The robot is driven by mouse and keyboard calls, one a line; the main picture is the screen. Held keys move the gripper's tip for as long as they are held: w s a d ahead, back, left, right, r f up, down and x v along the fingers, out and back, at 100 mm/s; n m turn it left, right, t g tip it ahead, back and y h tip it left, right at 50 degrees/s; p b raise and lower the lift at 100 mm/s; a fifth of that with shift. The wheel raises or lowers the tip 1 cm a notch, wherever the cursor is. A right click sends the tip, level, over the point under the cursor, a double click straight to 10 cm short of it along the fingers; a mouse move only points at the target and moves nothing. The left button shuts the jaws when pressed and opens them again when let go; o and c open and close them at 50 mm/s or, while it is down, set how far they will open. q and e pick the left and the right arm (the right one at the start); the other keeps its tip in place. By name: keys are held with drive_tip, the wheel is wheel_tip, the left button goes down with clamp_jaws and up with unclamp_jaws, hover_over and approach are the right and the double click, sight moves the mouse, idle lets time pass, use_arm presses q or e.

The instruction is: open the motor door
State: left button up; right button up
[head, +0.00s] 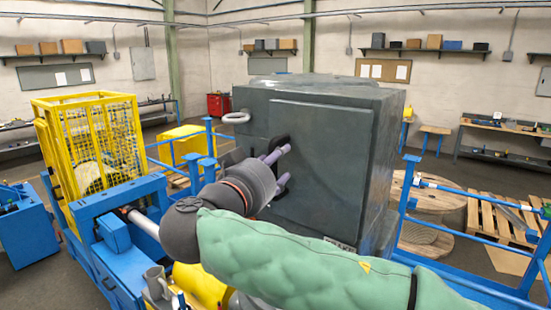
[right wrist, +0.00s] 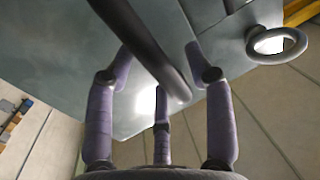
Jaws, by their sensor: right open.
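The motor housing (head: 385,140) is a large dark grey-green box in the middle of the head view. The motor door (head: 325,160) is the flat panel on its front face and looks closed. A black bar handle (head: 281,141) sits at the door's left side, partly hidden by my fingers. My right gripper (head: 283,164) is open at the handle, its purple fingers spread. In the right wrist view the dark handle bar (right wrist: 145,45) runs between the fingers of the right gripper (right wrist: 166,75); I cannot tell whether they touch it. My left gripper is not in view.
A yellow cage (head: 95,140) and blue machinery stand left. A blue railing (head: 465,235) and wooden spool (head: 440,205) are at right.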

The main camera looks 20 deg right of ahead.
drive_tip(key=shift+w+d, duration=0.25)
drive_tip(key=shift+w, duration=0.05)
clamp_jaws()
